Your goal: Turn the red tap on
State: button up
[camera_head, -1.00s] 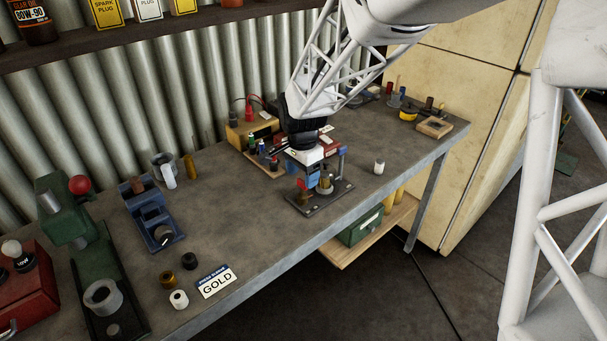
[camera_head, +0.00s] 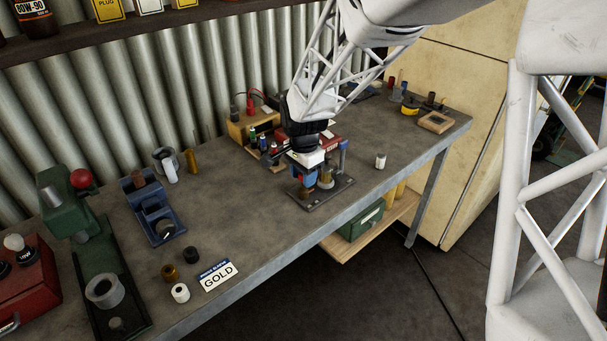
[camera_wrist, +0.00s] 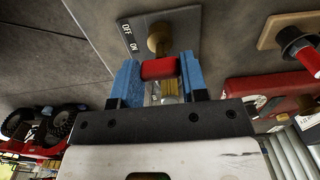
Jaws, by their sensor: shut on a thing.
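The red tap handle (camera_wrist: 160,68) shows in the wrist view between the two blue fingers of my gripper (camera_wrist: 158,72), which is shut on it. The handle joins a brass valve body (camera_wrist: 158,38) on a dark plate with an OFF and ON label (camera_wrist: 131,36). In the head view my gripper (camera_head: 310,178) points down over the tap's dark base plate (camera_head: 323,194) near the bench's front edge. There the red handle is mostly hidden by the fingers. A brass part with a pale collar (camera_head: 326,178) stands just right of the fingers.
A small white cylinder (camera_head: 380,161) stands right of the tap. A wooden box with red and black leads (camera_head: 251,125) is behind it. A blue vise-like fixture (camera_head: 150,212) and a GOLD card (camera_head: 217,274) are to the left. Bare bench lies between them.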

jog(key=shift+n, duration=0.5)
jog(key=n, duration=1.2)
jog(key=shift+n, duration=0.3)
jog(key=n, duration=0.4)
jog(key=shift+n, duration=0.3)
jog(key=o, duration=0.9)
